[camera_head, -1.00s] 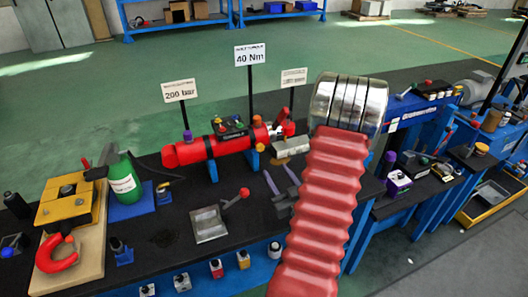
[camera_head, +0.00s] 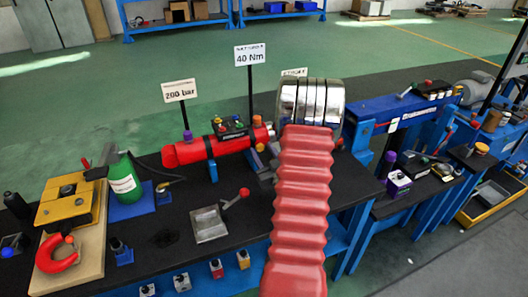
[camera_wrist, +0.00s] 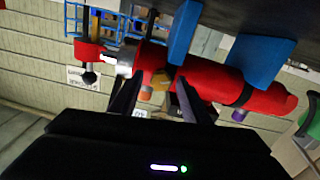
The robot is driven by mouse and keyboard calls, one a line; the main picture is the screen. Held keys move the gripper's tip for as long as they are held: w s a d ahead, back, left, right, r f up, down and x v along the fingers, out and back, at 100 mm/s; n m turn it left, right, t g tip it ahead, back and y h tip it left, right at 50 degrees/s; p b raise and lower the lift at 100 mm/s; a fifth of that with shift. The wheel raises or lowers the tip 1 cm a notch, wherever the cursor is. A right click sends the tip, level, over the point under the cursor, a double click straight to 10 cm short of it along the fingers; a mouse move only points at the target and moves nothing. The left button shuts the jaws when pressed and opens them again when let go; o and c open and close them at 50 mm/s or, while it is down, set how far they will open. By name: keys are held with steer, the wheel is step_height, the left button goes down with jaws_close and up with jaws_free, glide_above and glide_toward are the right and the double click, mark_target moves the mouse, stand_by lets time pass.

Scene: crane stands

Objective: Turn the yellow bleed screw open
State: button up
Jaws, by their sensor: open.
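The yellow bleed screw (camera_wrist: 161,79) shows in the wrist view as a small yellow-orange knob against the red cylinder (camera_wrist: 217,80). In the head view a small orange-yellow piece (camera_head: 257,120) sits on top of the red cylinder (camera_head: 190,154), near its right end. My gripper (camera_wrist: 157,83) is open in the wrist view. One dark finger is on each side of the screw, and I cannot tell whether either touches it. In the head view my arm hides most of my gripper and the cylinder's rod end.
Signs stand behind the cylinder, among them a 200 bar sign (camera_head: 180,92) and a 40 Nm sign (camera_head: 250,54). Blue supports (camera_wrist: 262,58) flank the cylinder in the wrist view. A grey plate with a red-knobbed lever (camera_head: 211,224) lies in front.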

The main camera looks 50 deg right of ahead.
steer(key=c, duration=1)
steer(key=shift+c, duration=0.2)
steer(key=shift+d+m, duration=0.1)
steer(key=shift+m, duration=0.6)
steer(key=o, duration=1)
steer(key=shift+o, duration=0.2)
steer(key=shift+s, duration=0.1)
steer(key=v, duration=1.3)
steer(key=shift+s+a, duration=0.25)
steer(key=shift+w, duration=0.1)
